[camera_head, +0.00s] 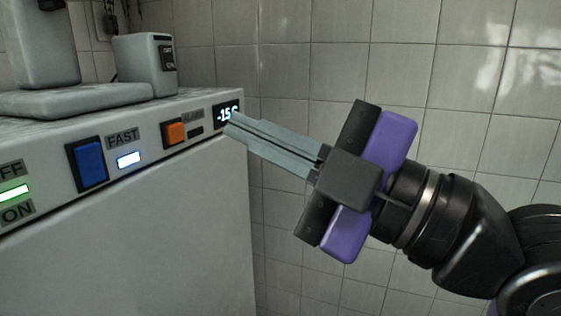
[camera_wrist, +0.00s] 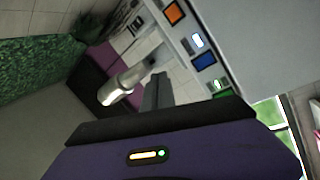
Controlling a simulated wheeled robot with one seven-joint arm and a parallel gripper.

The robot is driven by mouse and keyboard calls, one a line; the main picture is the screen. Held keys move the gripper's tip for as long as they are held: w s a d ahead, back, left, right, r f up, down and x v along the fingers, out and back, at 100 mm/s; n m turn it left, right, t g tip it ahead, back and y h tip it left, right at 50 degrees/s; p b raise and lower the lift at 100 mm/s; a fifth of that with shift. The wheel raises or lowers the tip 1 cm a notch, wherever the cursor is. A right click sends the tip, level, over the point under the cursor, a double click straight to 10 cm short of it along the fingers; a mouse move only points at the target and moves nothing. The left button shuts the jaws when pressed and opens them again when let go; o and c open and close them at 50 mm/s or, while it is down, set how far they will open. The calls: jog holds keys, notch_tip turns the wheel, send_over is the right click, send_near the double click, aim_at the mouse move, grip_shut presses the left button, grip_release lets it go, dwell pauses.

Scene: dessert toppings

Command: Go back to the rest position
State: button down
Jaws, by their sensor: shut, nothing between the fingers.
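My gripper (camera_head: 231,124) is shut and empty, with its two grey fingers side by side. In the head view it points left toward the right end of a pale appliance's front panel (camera_head: 215,200). The fingertips overlap the lower edge of the small display (camera_head: 227,113), which reads about -15. I cannot tell whether they touch the panel. In the wrist view my fingers (camera_wrist: 156,82) stand in the middle, with the panel to their right.
The panel carries an orange button (camera_head: 174,132), a blue switch (camera_head: 88,163) and a lit green indicator (camera_head: 14,193). A grey device (camera_head: 145,64) stands on top. A tiled wall (camera_head: 300,50) is behind. Green foliage (camera_wrist: 40,62) shows in the wrist view.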

jog(key=w+d+f+m+t+h+p, duration=0.1)
jog(key=w+d+f+m+t+h, duration=0.1)
jog(key=d+f+m+t+h, duration=0.6)
jog(key=w+d+f+m+t+h, duration=0.25)
jog(key=d+m, duration=0.35)
jog(key=m, duration=0.5)
jog(key=s+d+f+m+t+h, duration=0.1)
jog(key=s+d+f+m+h, duration=0.35)
jog(key=f, duration=0.35)
jog(key=s+d+f+g+h+p, duration=0.1)
jog(key=s+d+f+g, duration=0.1)
jog(key=s+f, duration=0.8)
jog(key=s+d+f+m+g+h+p, duration=0.1)
jog(key=s+f+g, duration=0.4)
jog(key=s+f, duration=0.6)
jog(key=s+d+p, duration=0.1)
jog(key=s, duration=0.6)
jog(key=shift+s+d+h, duration=0.15)
jog(key=shift+d+h, duration=0.1)
jog(key=shift+h, duration=0.15)
jog(key=shift+g, duration=0.25)
